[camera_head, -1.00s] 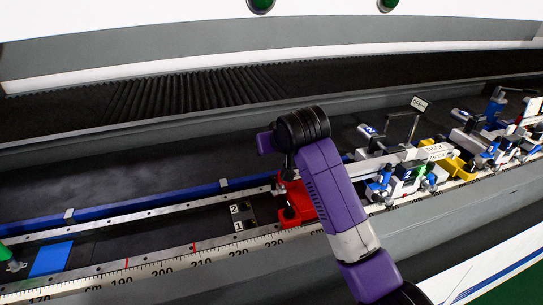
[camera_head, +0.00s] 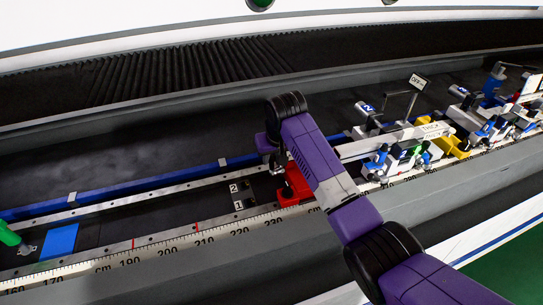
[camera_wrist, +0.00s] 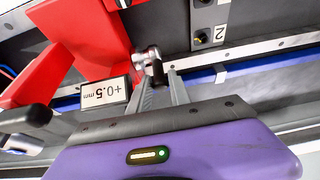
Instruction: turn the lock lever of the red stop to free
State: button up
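The red stop (camera_head: 292,184) sits on the rail behind the scale, partly hidden by my arm in the head view. In the wrist view its red body (camera_wrist: 88,35) fills the upper left, with a "+0.5 mm" label (camera_wrist: 105,93) beside my fingers. The lock lever (camera_wrist: 149,57) has a grey metal hub and a dark end that lies at my fingertips. My gripper (camera_wrist: 161,78) has its two grey fingers apart, one on each side of the lever's dark end. Whether they touch it cannot be told. In the head view the fingers (camera_head: 275,163) are small and mostly hidden.
A small plate marked 2 and 1 (camera_head: 240,195) lies left of the stop. Blue, white and yellow clamp units (camera_head: 405,155) crowd the rail to the right. A blue pad (camera_head: 60,241) and a green-handled part (camera_head: 9,235) are at the far left.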

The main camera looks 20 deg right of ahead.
jog(key=shift+w+f, duration=0.1)
jog(key=shift+f, duration=0.2)
grip_shut()
dwell(1.3)
